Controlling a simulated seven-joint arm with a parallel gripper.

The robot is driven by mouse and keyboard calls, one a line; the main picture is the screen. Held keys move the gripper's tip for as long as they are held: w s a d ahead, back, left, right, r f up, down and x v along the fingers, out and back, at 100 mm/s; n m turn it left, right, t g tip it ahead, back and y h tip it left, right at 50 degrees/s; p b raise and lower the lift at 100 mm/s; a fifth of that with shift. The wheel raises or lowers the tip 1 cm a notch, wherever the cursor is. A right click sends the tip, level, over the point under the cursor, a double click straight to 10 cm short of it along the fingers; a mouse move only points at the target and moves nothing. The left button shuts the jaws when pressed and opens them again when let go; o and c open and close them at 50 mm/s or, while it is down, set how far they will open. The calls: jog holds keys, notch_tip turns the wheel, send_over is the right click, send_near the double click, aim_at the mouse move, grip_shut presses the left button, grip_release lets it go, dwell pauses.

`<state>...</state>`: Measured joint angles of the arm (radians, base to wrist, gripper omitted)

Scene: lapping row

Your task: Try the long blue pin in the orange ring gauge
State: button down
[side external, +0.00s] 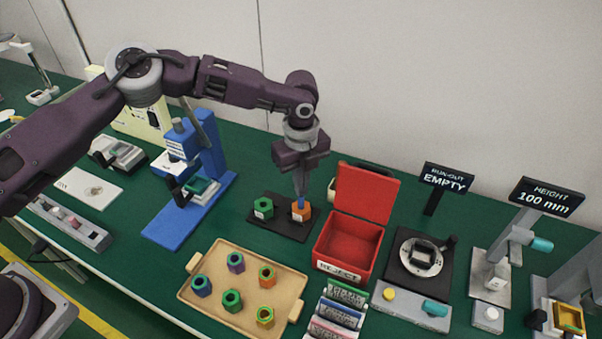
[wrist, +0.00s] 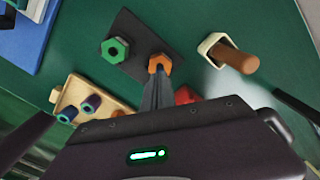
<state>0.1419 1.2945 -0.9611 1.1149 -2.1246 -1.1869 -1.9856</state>
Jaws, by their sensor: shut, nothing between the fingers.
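The orange ring gauge (side external: 301,213) stands on a dark plate beside a green ring gauge (side external: 263,208). A short blue length, which looks like the blue pin (side external: 300,203), shows at the top of the orange gauge, just under my fingertips. How deep it sits I cannot tell. My gripper (side external: 301,194) points down over the orange gauge, its fingers shut with nothing held. In the wrist view the fingers (wrist: 158,85) reach to the near edge of the orange gauge (wrist: 160,64). They hide part of it, and no blue pin shows there.
An open red reject box (side external: 347,252) with its lid up stands close on the right. A tan tray (side external: 211,309) with several coloured hexagonal pieces lies in front. A blue stand (side external: 205,165) rises on the left. A brown cylinder in a pale holder (wrist: 232,57) is near the plate.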

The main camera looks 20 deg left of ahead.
jog(key=shift+f, duration=0.5)
dwell(0.3)
jog(key=shift+r, duration=0.35)
dwell(1.6)
jog(key=shift+f, duration=0.2)
dwell(0.5)
